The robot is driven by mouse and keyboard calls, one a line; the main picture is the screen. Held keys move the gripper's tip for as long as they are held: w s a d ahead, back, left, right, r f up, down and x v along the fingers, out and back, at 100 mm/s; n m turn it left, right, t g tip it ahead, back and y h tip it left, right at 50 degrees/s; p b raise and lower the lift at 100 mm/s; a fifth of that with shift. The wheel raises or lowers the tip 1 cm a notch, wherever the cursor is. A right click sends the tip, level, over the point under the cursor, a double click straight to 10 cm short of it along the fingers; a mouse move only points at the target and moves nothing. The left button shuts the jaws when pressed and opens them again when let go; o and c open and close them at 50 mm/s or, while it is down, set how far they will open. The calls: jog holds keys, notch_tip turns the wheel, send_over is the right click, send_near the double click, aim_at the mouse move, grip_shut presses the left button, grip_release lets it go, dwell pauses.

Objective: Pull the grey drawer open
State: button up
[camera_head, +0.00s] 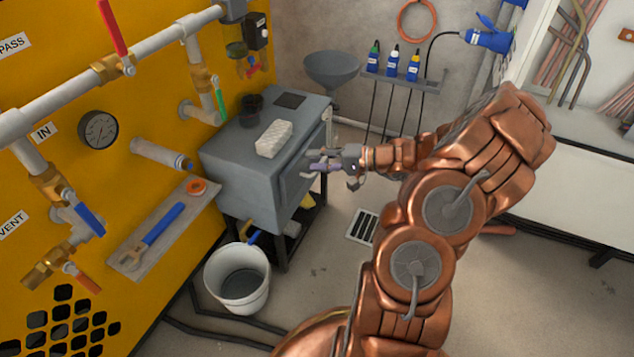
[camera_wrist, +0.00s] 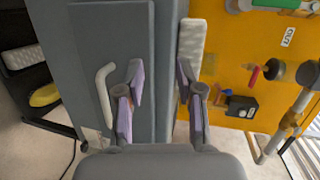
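The grey drawer's front panel (camera_wrist: 108,50) faces me in the wrist view, set in a grey cabinet (camera_head: 240,185). Its pale bent handle (camera_wrist: 102,95) stands out from the panel. My gripper (camera_wrist: 160,95) is open, with nothing between its purple-padded fingers. The handle lies just left of the left finger in the wrist view, outside the gap; whether they touch I cannot tell. In the head view my gripper (camera_head: 325,166) is in front of the cabinet's right-facing side and hides much of the drawer there.
A white block (camera_head: 274,138) and a dark cup (camera_head: 251,108) sit on the cabinet. A white bucket (camera_head: 238,278) stands on the floor beside it. A yellow wall with pipes and valves (camera_head: 97,130) is at left. Bare floor (camera_head: 330,270) lies in front.

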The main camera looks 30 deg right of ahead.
jog(key=d+f+m+t+h+b, duration=0.2)
jog(key=d+f, duration=0.6)
jog(key=shift+a+b+x, duration=0.15)
jog(key=shift+b+x, duration=0.55)
jog(key=shift+x, duration=1.1)
jog(key=shift+a+b+x, duration=0.15)
jog(key=shift+b+x, duration=0.5)
jog(key=shift+x, duration=1.15)
jog(key=shift+s+r, duration=0.15)
jog(key=shift+r, duration=0.05)
grip_shut()
